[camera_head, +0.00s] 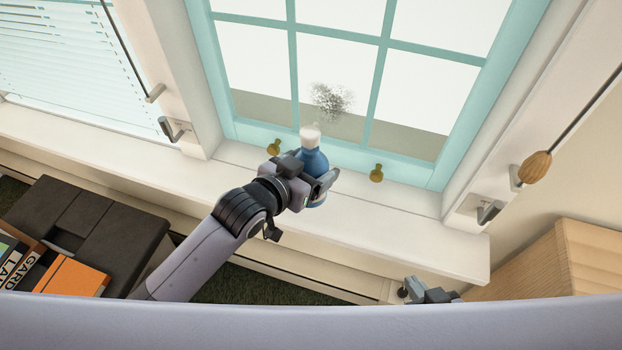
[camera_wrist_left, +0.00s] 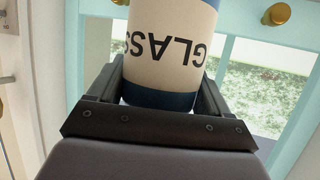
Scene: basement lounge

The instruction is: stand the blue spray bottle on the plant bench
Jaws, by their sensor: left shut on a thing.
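The blue spray bottle (camera_head: 313,162) with a white top is in front of the window, over or on the white sill. I cannot tell whether its base touches the sill. My left gripper (camera_head: 318,186) is shut around it. The left wrist view shows the bottle (camera_wrist_left: 168,45) between the fingers, its cream label reading "GLASS" upside down. My right gripper (camera_head: 428,291) is low at the right, partly hidden, apart from the bottle; its jaws are unclear. I cannot make out a plant bench for certain.
The teal window frame (camera_head: 291,62) has brass knobs (camera_head: 376,172) close behind the bottle. The white sill (camera_head: 400,222) is clear to the right. A dark box (camera_head: 110,228) with books stands lower left. Light wooden furniture (camera_head: 560,262) stands at the right. A wooden cord pull (camera_head: 535,167) hangs there.

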